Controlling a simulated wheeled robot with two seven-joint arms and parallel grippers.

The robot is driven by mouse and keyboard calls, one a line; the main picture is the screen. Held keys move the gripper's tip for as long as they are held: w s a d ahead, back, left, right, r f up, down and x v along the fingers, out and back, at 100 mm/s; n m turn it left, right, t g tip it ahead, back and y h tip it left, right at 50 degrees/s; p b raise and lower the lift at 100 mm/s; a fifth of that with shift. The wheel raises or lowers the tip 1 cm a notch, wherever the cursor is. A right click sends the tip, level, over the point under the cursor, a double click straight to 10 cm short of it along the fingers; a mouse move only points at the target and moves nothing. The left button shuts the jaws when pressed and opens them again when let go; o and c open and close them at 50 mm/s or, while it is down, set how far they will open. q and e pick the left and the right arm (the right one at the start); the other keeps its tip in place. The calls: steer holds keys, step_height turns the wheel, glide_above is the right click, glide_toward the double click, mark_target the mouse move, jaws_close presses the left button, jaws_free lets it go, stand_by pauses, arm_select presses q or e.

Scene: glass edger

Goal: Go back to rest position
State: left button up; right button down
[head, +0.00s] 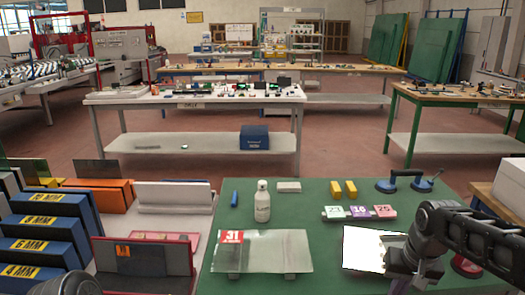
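My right arm comes in from the right over the green work mat (325,200). My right gripper (398,277) is low at the right, in front of a bright white sheet (368,248), and covers part of it. Its fingertips are not clear, so I cannot tell whether it is open or holds anything. A dark rounded part at the bottom left edge may be my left arm; the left gripper itself does not show. A glass pane (275,250) with a red label marked 31 lies on small dark supports on the mat.
A white bottle (262,203), yellow blocks (350,189), numbered tags (360,212) and a blue-handled suction lifter (405,181) stand on the mat. Blue thickness-marked racks (45,228) and a red rack (145,262) fill the left. Workbenches stand beyond, across open floor.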

steer(key=w+a+f+n+t+y, duration=0.1)
steer(key=w+a+f+t+y, duration=0.2)
steer(key=a+f, duration=0.6)
steer(key=s+a+f, duration=0.1)
steer(key=a+f, duration=0.2)
steer(key=f, duration=0.3)
steer(key=s+a+f, duration=0.2)
steer(key=a+f, duration=0.1)
steer(key=f, duration=0.3)
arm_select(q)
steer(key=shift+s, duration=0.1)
arm_select(e)
steer(key=s+a+f+g, duration=0.2)
steer(key=s+a+f, duration=0.2)
steer(key=s+f, duration=0.3)
steer(key=s+a+f+g, duration=0.2)
steer(key=s+a+f, duration=0.3)
steer(key=s, duration=1)
step_height(320, 180, down, 3)
steer(key=shift+r+g+y, duration=0.15)
steer(key=shift+g+y, duration=0.15)
steer(key=shift+y, duration=0.1)
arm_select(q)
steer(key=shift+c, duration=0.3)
